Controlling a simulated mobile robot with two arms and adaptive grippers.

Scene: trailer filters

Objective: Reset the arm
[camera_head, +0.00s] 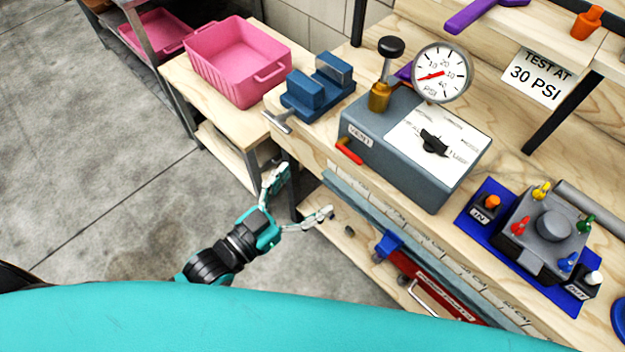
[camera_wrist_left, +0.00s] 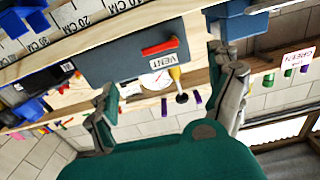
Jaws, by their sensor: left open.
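My left gripper (camera_head: 303,199) is open and empty in the head view, low in front of the workbench, with its two fingers spread apart. In the left wrist view its two fingers (camera_wrist_left: 170,105) frame the grey test box (camera_wrist_left: 135,55) with the red vent lever (camera_wrist_left: 163,47). In the head view the test box (camera_head: 375,150) stands on the bench above and to the right of the gripper, clear of it. A pressure gauge (camera_head: 442,73) and a black selector knob (camera_head: 434,143) are on it. My right gripper is not in view.
A blue vise (camera_head: 318,88) sits at the bench corner. A pink bin (camera_head: 237,62) rests on the side table. A blue mat (camera_head: 480,205) carries a block with colored valves (camera_head: 545,232). A ruler strip (camera_head: 400,235) lines the bench front edge. Concrete floor (camera_head: 100,150) is clear at left.

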